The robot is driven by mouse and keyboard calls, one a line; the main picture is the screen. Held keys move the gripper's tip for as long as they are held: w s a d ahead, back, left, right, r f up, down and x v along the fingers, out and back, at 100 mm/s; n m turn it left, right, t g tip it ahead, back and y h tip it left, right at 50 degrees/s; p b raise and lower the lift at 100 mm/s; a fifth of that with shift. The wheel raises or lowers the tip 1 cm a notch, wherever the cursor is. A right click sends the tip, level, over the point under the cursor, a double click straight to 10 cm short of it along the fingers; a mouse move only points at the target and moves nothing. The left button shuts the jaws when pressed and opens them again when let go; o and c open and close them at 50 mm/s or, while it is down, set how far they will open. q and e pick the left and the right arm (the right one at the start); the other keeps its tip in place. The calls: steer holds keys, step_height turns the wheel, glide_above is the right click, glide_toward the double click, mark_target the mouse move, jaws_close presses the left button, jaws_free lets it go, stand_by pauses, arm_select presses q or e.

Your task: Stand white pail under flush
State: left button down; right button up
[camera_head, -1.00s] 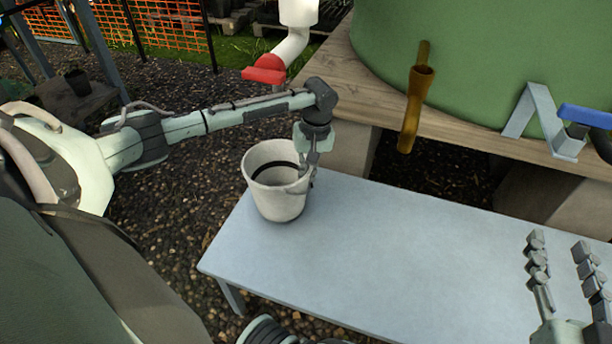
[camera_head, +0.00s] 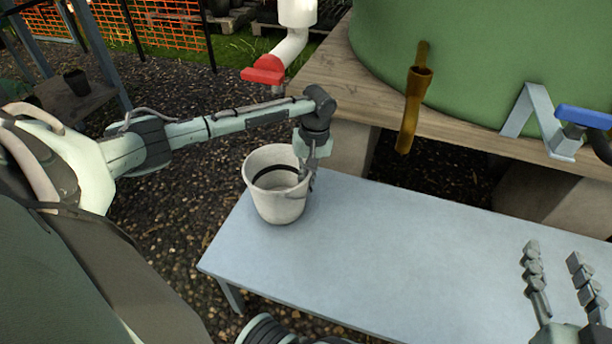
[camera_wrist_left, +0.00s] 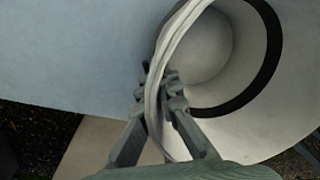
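The white pail (camera_head: 281,205) is upright at the left end of the blue-grey table (camera_head: 400,270); I cannot tell whether its base touches the top. Its inside, with a dark band, fills the right of the left wrist view (camera_wrist_left: 205,60). My left gripper (camera_head: 306,172) is at the pail's right rim, its fingers closed on either side of the wall (camera_wrist_left: 160,82). A white pipe with a red handle (camera_head: 265,70), perhaps the flush, hangs behind the pail, beyond the table. My right gripper (camera_head: 556,265) is open and empty over the table's right part.
A green tank (camera_head: 470,50) stands on a wooden platform (camera_head: 365,95) behind the table. A brown spout (camera_head: 410,115) and a blue-handled valve (camera_head: 584,116) are at its front. The table's middle is clear. Gravel lies left of the table.

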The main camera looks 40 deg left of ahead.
arm_select(q)
steer(key=shift+f+p, duration=0.15)
steer(key=shift+p, duration=0.4)
steer(key=c, duration=1.6)
jaws_free()
steer(key=shift+c, duration=0.2)
steer(key=shift+f, duration=0.1)
